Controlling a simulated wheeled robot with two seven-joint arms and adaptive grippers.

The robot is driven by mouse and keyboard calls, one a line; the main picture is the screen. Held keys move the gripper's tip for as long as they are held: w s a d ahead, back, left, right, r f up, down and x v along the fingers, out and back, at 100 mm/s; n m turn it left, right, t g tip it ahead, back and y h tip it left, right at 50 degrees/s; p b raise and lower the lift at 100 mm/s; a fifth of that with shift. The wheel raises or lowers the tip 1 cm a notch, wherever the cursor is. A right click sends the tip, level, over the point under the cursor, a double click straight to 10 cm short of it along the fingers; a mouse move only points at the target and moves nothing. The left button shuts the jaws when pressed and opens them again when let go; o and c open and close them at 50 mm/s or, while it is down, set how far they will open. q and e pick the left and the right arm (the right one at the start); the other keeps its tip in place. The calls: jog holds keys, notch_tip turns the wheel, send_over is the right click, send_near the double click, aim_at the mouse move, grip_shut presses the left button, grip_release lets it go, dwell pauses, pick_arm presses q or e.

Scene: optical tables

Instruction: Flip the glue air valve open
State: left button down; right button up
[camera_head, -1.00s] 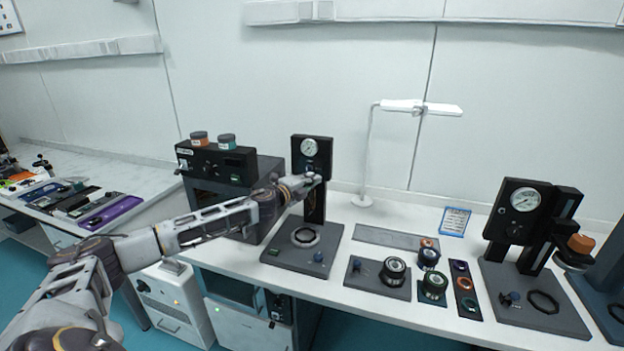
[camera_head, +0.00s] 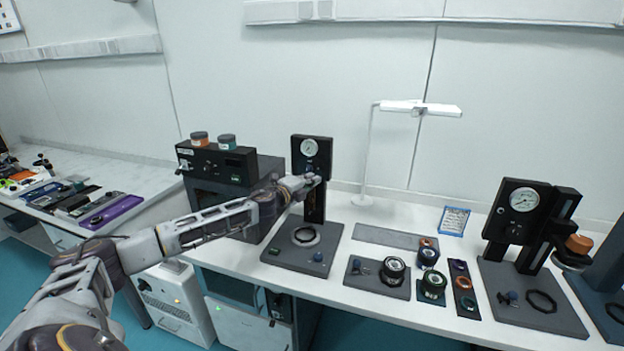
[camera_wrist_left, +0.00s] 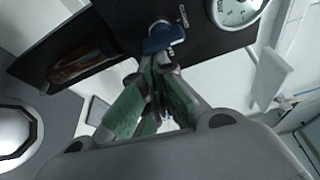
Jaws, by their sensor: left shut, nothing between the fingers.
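The glue station (camera_head: 305,262) is a dark base with a black upright panel and a round white gauge (camera_head: 310,148). The gauge also shows at the top of the left wrist view (camera_wrist_left: 237,10). A blue valve handle (camera_wrist_left: 163,36) sits on the dark panel near the gauge. My left gripper (camera_head: 316,181) is at the panel, just below the gauge. In the left wrist view its green-padded fingers (camera_wrist_left: 160,62) are shut and empty, with the tips right at the blue handle; contact is unclear. My right gripper is not in view.
A black control box with two jars (camera_head: 215,160) stands left of the station. Several small fixtures and rings (camera_head: 392,270) lie to the right, then a second gauge station (camera_head: 520,215). A white lamp (camera_head: 365,150) stands behind.

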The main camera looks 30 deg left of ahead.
pick_arm(q)
jog(key=shift+a+f+p, duration=0.25)
jog(key=shift+p, duration=0.1)
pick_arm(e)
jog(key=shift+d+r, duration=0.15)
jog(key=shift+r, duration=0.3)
pick_arm(q)
jog(key=shift+s+a+f, duration=0.1)
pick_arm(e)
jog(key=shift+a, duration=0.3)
pick_arm(q)
jog(key=shift+a+f, duration=0.1)
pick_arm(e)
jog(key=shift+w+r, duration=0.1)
pick_arm(q)
jog(key=shift+s+a+p, duration=0.1)
jog(key=shift+p, duration=0.2)
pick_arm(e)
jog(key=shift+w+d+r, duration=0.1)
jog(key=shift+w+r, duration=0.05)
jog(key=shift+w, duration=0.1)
pick_arm(q)
jog(key=shift+a+f, duration=0.1)
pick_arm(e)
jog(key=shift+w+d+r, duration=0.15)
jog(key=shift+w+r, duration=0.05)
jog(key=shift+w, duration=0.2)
